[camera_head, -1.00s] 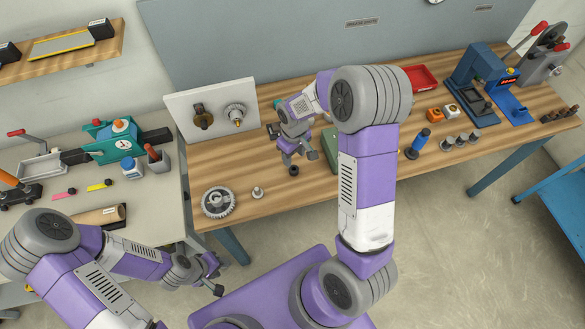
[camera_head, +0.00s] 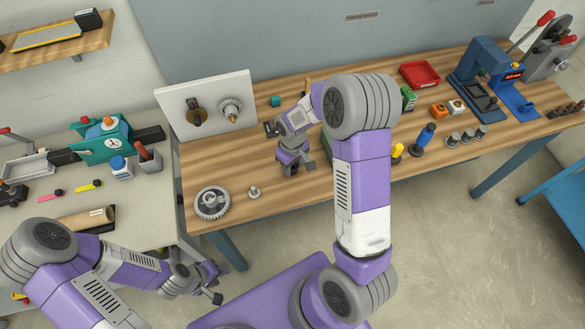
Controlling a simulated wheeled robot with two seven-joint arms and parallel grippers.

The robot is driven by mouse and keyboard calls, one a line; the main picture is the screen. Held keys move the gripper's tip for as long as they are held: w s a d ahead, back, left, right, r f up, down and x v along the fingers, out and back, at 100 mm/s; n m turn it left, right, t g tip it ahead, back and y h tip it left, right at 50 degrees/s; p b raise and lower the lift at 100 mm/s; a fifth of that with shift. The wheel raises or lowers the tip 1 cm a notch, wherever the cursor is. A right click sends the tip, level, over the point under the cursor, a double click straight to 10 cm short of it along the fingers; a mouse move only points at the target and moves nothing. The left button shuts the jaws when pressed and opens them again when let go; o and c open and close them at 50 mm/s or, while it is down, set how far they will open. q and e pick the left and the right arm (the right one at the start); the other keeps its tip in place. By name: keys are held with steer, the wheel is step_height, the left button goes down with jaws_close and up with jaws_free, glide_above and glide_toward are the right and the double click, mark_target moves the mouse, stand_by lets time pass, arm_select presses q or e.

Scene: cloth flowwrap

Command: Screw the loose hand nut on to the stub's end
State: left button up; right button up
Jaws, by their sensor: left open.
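An upright white panel (camera_head: 168,113) stands at the back left of the workbench. It bears a brown round part (camera_head: 194,113) and a grey flanged part with a short brass-coloured stub end (camera_head: 232,117). My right gripper (camera_head: 296,168) points down low over the bench, right of the panel, its fingers apart. A small dark round thing (camera_head: 291,172) shows between or just behind the fingers; I cannot tell whether it is the hand nut, or whether they touch it. My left gripper (camera_head: 214,283) is open and empty in front of the bench, well away from the panel.
A grey gear (camera_head: 202,212) and a small grey stepped part (camera_head: 254,192) lie at the bench's front left. A teal block (camera_head: 275,101) is right of the panel. A yellow-topped part (camera_head: 398,150) and blue bottle (camera_head: 425,137) stand right of my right arm.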

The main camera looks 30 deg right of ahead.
steer(key=c, duration=0.7)
steer(key=shift+r+p, duration=1.95)
steer(key=shift+r, duration=0.6)
steer(key=o, duration=0.4)
steer(key=shift+c, duration=0.2)
steer(key=c, duration=0.3)
